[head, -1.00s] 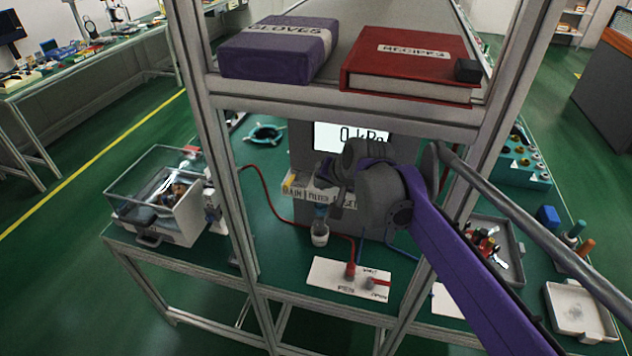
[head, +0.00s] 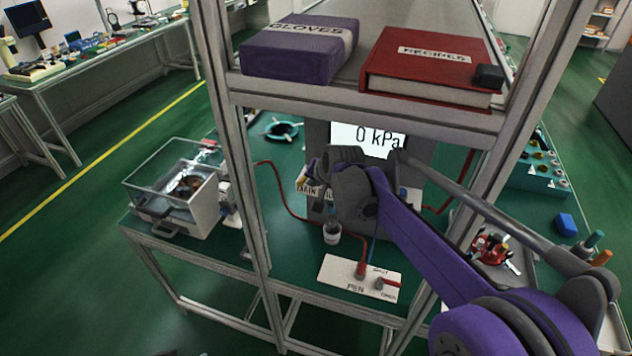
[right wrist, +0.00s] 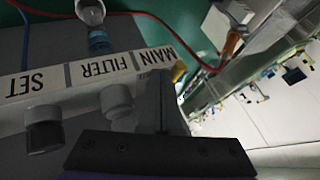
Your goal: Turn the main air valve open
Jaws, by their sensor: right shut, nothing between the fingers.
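The main air valve shows as a small yellow handle (right wrist: 179,71) at the MAIN end of the label strip (right wrist: 90,75) in the right wrist view, partly hidden by my finger. In the head view, my right wrist hides most of that strip (head: 303,187). My right gripper (head: 319,193) is shut and empty in front of the strip. Its closed fingers (right wrist: 160,88) show beside the yellow handle in the right wrist view; I cannot tell whether they touch it. The display (head: 367,138) above reads 0 kPa. My left gripper is not in view.
The shelf edge (head: 370,112) holds a purple GLOVES box (head: 298,52) and a red book (head: 425,65) above my arm. Frame posts (head: 238,150) stand in front.

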